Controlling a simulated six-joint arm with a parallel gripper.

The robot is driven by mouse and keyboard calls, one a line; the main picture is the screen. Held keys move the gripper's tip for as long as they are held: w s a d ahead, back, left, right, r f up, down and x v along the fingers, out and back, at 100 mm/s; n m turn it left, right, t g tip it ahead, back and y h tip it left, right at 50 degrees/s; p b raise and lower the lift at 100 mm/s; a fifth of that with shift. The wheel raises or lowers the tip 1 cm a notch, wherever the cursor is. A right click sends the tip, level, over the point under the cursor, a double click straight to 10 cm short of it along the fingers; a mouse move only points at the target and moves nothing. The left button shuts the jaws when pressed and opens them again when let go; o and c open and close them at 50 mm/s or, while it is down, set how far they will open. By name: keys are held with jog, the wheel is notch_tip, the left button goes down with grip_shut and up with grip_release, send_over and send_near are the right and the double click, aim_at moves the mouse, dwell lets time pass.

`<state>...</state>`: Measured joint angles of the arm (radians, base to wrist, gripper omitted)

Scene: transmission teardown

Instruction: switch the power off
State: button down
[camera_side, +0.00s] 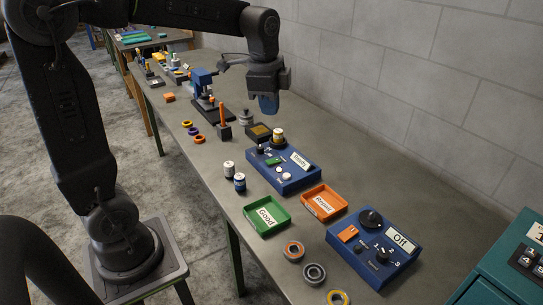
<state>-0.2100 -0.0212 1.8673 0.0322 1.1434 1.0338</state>
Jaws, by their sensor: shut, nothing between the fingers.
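That box has a white label reading "Ready", a green part and several knobs and buttons. A second blue control box (373,249) stands at the near right. It has a label reading "Off" (402,241), a large black dial (371,219), an orange part (348,233) and a smaller knob beside numbers. I cannot tell which control is the power switch.
A green "Good" tray (284,229) and an orange tray (343,201) lie between the boxes. Two small cylinders stand left of the "Ready" box. Rings lie near the front edge. A blue press (203,82) and orange post (223,115) stand left of my gripper. A teal cabinet (490,276) is at right.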

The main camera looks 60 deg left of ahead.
jog(key=w+a+f+m+g, duration=0.2)
jog(key=w+a+f+m, duration=0.2)
jog(key=w+a, duration=0.2)
jog(key=m+g, duration=0.1)
jog(key=m, duration=0.3)
send_over(270, 162)
jog(key=w, duration=0.3)
notch_tip(270, 162, down, 6)
jog(key=shift+s+f+h, duration=0.15)
jog(key=shift+f+h, duration=0.05)
jog(key=shift+h, duration=0.2)
jog(key=f, duration=0.4)
jog(key=s+f, duration=0.1)
jog(key=f, duration=0.4)
jog(key=s+f, duration=0.1)
jog(key=f, duration=0.3)
jog(key=shift+s+f, duration=0.15)
jog(key=shift+f, duration=0.25)
